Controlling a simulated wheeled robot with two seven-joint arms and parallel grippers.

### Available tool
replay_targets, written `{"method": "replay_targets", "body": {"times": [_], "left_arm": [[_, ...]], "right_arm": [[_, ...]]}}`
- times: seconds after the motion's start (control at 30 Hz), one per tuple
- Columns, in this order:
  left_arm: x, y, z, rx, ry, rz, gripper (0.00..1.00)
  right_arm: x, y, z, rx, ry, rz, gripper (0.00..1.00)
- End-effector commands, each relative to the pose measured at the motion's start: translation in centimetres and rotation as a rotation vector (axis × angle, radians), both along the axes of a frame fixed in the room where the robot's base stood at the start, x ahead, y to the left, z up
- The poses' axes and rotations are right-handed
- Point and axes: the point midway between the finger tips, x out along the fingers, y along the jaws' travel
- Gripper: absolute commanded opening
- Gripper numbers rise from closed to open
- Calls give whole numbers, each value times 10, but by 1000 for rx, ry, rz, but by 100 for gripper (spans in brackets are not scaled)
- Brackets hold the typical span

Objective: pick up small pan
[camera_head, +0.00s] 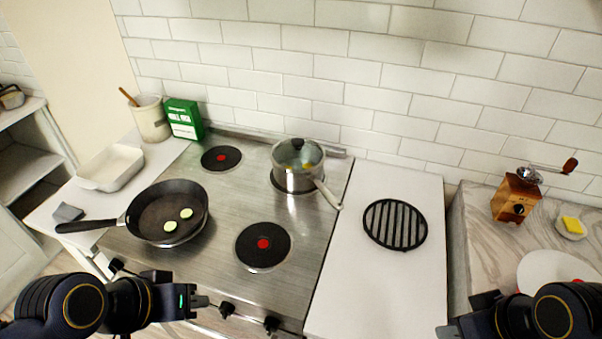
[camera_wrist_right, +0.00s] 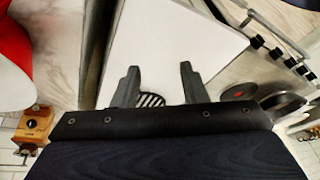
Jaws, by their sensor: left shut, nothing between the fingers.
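A small steel pan (camera_head: 295,181) with a glass lid and a light handle stands on the back right burner of the stove. Its handle points to the lower right. A black frying pan (camera_head: 150,226) with a few pale slices in it sits on the left side of the stove, its handle pointing left. My left gripper (camera_head: 204,303) is shut and empty in front of the stove, below both pans. My right gripper (camera_head: 447,331) is at the bottom right, away from both pans. In the right wrist view its fingers (camera_wrist_right: 160,67) are apart with nothing between them.
A black round trivet (camera_head: 395,224) lies on the white counter right of the stove. A white dish (camera_head: 112,167), a crock (camera_head: 150,119) and a green box (camera_head: 184,120) stand left. A wooden grinder (camera_head: 515,197) stands right. The front burner (camera_head: 263,245) is bare.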

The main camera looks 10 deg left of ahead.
Motion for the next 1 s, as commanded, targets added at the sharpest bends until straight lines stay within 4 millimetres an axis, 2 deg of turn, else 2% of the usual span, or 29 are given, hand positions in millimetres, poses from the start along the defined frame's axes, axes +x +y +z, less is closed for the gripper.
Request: {"method": "replay_targets", "body": {"times": [0.17, 0.27, 0.4, 0.53, 0.67, 0.77, 0.87, 0.9, 1.0], "left_arm": [[0, 0, -6, 0, 0, 0, 0], [0, 0, -10, 0, 0, 0, 0], [0, 0, -16, 0, 0, 0, 0], [0, 0, -21, 0, 0, 0, 0], [0, 0, -27, 0, 0, 0, 0], [0, 0, -31, 0, 0, 0, 0], [0, 0, -35, 0, 0, 0, 0], [0, 0, -36, 0, 0, 0, 0], [0, 0, -40, 0, 0, 0, 0]], "right_arm": [[15, -13, -18, -203, 59, 298, 40], [32, -22, -30, -365, 109, 544, 40], [69, -34, -44, -649, 205, 983, 40], [112, -34, -52, -921, 321, 1399, 40], [161, -18, -56, -1203, 471, 1803, 40], [199, 8, -58, -1434, 621, 2096, 40], [234, 47, -61, -1678, 812, 2356, 40], [246, 66, -62, 1762, -894, -2419, 40], [271, 119, -69, 1601, -913, -2049, 40]]}}
